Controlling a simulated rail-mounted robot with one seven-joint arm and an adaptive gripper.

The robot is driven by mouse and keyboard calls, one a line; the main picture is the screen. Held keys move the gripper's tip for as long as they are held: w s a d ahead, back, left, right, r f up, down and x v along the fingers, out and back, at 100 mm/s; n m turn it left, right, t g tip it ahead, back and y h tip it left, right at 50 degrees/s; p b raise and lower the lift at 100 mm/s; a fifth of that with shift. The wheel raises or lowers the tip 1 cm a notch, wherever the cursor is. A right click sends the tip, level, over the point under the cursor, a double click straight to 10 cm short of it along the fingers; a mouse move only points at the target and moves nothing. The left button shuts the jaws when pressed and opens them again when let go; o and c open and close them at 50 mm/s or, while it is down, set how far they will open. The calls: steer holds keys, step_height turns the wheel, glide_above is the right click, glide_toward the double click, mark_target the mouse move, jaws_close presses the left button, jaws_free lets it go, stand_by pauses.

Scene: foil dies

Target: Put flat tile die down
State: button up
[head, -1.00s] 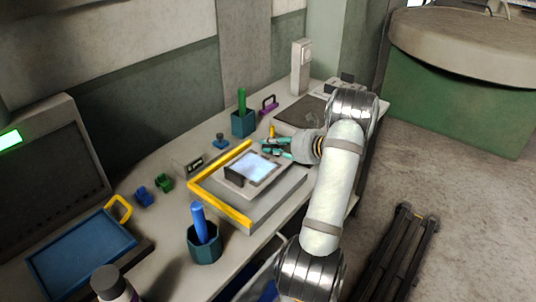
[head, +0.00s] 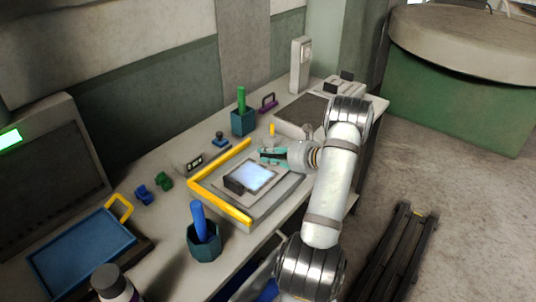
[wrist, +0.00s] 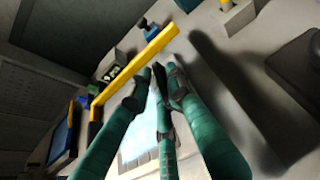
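My gripper (head: 264,155) has teal fingers and is over the far right part of the yellow-edged station. In the wrist view my gripper's fingertips (wrist: 161,70) are close together, and I see no tile clearly between them. A pale, bluish lit plate (head: 254,176) lies on the station below and to the left of my fingers. A dark block (head: 234,186) is at its left end. I cannot tell which of these, if any, is the flat tile die. The lit plate also shows behind the fingers in the wrist view (wrist: 135,150).
The yellow edge bar (head: 219,204) borders the station. Blue block (head: 143,195) and green block (head: 164,181) sit to the left. A cup with a blue stick (head: 204,244) is in front; a cup with a green stick (head: 243,122) is behind. A small yellow peg (head: 272,130) stands near my gripper.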

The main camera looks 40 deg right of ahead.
steer(key=o, duration=0.3)
steer(key=shift+o, duration=0.2)
steer(key=shift+r, duration=0.2)
steer(key=b+v, duration=0.2)
steer(key=v, duration=1)
